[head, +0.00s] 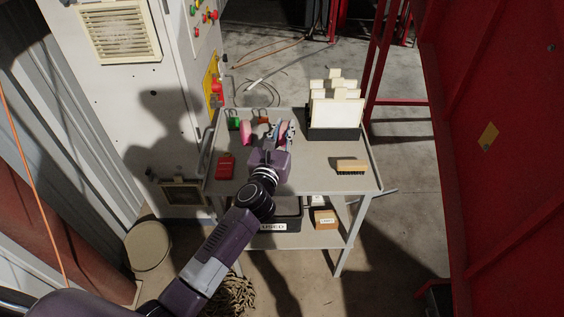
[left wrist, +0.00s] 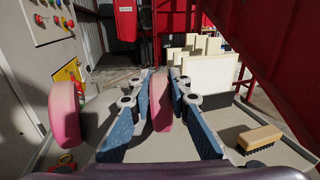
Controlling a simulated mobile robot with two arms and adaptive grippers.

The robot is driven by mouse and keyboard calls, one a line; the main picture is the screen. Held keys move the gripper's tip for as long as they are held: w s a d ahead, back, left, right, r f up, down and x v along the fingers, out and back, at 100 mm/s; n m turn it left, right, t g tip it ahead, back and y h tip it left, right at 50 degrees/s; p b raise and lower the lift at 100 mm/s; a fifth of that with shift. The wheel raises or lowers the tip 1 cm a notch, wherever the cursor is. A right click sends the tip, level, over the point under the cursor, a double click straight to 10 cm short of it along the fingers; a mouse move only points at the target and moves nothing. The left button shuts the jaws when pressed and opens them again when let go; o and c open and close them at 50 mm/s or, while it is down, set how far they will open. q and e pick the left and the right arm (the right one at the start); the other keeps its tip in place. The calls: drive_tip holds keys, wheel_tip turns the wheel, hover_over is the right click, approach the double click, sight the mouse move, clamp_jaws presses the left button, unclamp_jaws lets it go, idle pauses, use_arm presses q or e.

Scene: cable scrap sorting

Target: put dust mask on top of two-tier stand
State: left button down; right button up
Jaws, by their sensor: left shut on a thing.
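The two-tier stand (head: 310,177) is a grey cart with a rimmed top and a lower shelf. My left gripper (head: 283,131) is over the back middle of its top. In the left wrist view its blue-padded fingers (left wrist: 161,120) are shut on a pink curved thing (left wrist: 161,100), held upright between them. This may be the dust mask; I cannot tell for sure. I cannot tell whether it touches the top. A second pink curved thing (head: 246,132) stands left of the gripper, and it also shows in the left wrist view (left wrist: 65,112). My right gripper is not in view.
A black rack with white panels (head: 335,113) stands at the back right. A brush (head: 351,167) lies at the right, a red item (head: 226,166) at the left, green (head: 234,123) and brown padlocks at the back left. The front middle is clear. A labelled bin (head: 272,227) sits below.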

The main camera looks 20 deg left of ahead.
sight(284, 144)
use_arm(q)
wheel_tip(284, 144, down, 6)
drive_tip(key=b, duration=0.3)
drive_tip(key=shift+f, duration=0.1)
drive_tip(key=shift+f+b, duration=1.7)
drive_tip(key=shift+f, duration=0.65)
drive_tip(key=shift+f, duration=0.15)
drive_tip(key=c, duration=1.8)
unclamp_jaws()
